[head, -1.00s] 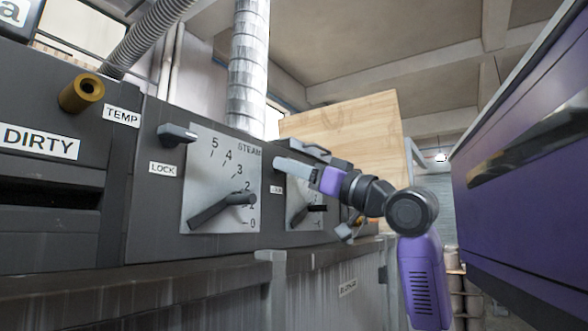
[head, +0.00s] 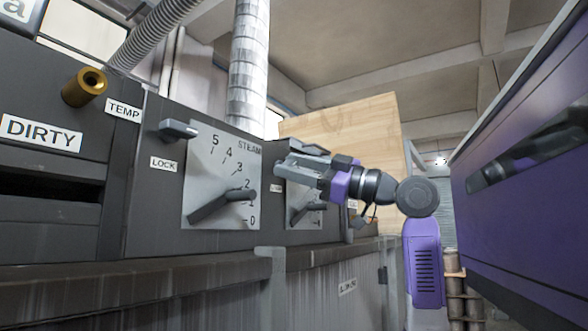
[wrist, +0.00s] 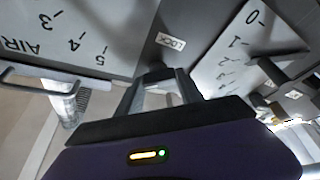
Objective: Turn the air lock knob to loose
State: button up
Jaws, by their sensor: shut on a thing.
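The air lock knob (wrist: 154,76) is a small dark lever on the grey panel, beside a LOCK label (wrist: 170,41) in the wrist view. My gripper (wrist: 157,88) is shut on it, with one finger on each side. In the head view my gripper (head: 284,169) reaches the panel from the right, by the second dial plate (head: 297,213). There its fingers hide the air lock knob, so its exact angle is hard to tell. The AIR dial plate (wrist: 75,22) is upside down at the left of the wrist view.
The STEAM plate (head: 200,178) has a dark pointer lever (head: 221,206) just left of my gripper. Another lock knob (head: 178,130) sits farther left, with a brass knob (head: 84,87) beyond. A ledge (head: 150,276) runs below. A purple cabinet (head: 535,200) stands right.

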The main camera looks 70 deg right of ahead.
jog(key=n+g+y, duration=0.1)
jog(key=n, duration=0.2)
jog(key=n+y+p, duration=0.1)
jog(key=n, duration=0.3)
jog(key=shift+r+g, duration=0.15)
jog(key=shift+g, duration=0.25)
jog(key=n+g+p, duration=0.1)
jog(key=n, duration=0.1)
jog(key=n+p, duration=0.1)
jog(key=n, duration=0.2)
jog(key=shift+g+y, duration=0.4)
jog(key=o, duration=1.4)
jog(key=shift+s+d, duration=0.1)
jog(key=shift+s+d+b, duration=0.2)
jog(key=shift+s+b, duration=0.05)
jog(key=shift+s, duration=1)
jog(key=shift+s+d+b, duration=0.2)
jog(key=shift+s+b, duration=0.1)
jog(key=shift+s, duration=0.95)
jog(key=shift+s+d+b, duration=0.2)
jog(key=shift+s+b, duration=0.05)
jog(key=shift+s, duration=1)
